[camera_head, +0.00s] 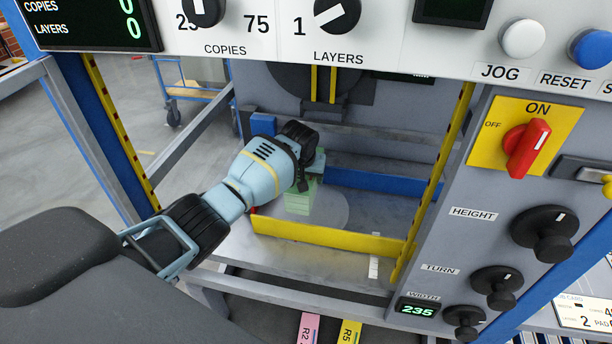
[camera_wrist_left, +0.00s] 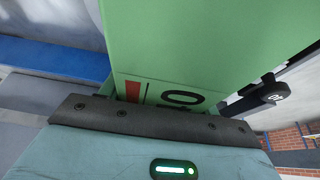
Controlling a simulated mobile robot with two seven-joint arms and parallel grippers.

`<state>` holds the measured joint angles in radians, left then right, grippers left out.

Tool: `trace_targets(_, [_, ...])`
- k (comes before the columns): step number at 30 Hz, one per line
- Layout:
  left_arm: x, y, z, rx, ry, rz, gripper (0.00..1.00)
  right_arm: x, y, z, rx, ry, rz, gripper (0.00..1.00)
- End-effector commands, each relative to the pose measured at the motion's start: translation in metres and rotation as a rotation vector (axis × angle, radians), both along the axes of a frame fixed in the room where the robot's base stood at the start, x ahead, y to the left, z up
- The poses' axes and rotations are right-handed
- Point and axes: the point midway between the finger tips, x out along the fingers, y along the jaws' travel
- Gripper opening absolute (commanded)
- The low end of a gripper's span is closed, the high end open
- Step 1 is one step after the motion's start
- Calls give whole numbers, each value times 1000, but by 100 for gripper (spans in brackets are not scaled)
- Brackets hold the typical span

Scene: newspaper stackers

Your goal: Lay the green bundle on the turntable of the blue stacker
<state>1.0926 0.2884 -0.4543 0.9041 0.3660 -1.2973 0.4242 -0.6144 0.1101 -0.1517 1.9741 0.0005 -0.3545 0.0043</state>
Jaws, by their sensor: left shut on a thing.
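The green bundle (camera_head: 298,199) is inside the blue stacker (camera_head: 97,135), at the end of my left arm. My left gripper (camera_head: 311,172) is shut on the bundle. In the left wrist view the green bundle (camera_wrist_left: 210,45) fills the top middle, with dark print and a red mark beside the jaw. The turntable (camera_head: 335,212) is a pale grey disc, partly hidden by the bundle and my arm. The bundle appears over the disc's left part; I cannot tell whether it touches it. My right gripper is not in view.
A yellow bar (camera_head: 330,235) runs along the front of the bay and a blue bar (camera_head: 375,180) along its back. The control panel (camera_head: 500,200) stands at right, with a red switch (camera_head: 527,149). Pink (camera_head: 309,328) and yellow (camera_head: 349,331) strips show below.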

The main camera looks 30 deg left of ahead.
Motion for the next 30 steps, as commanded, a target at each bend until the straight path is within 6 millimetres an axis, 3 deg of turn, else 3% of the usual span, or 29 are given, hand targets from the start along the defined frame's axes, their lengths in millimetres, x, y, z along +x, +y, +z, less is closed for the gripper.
trace_targets(12, [2, -1, 7, -2, -10, 1, 4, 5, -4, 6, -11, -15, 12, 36])
trace_targets(30, [1, 0, -49, -1, -3, 0, 4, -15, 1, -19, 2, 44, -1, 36])
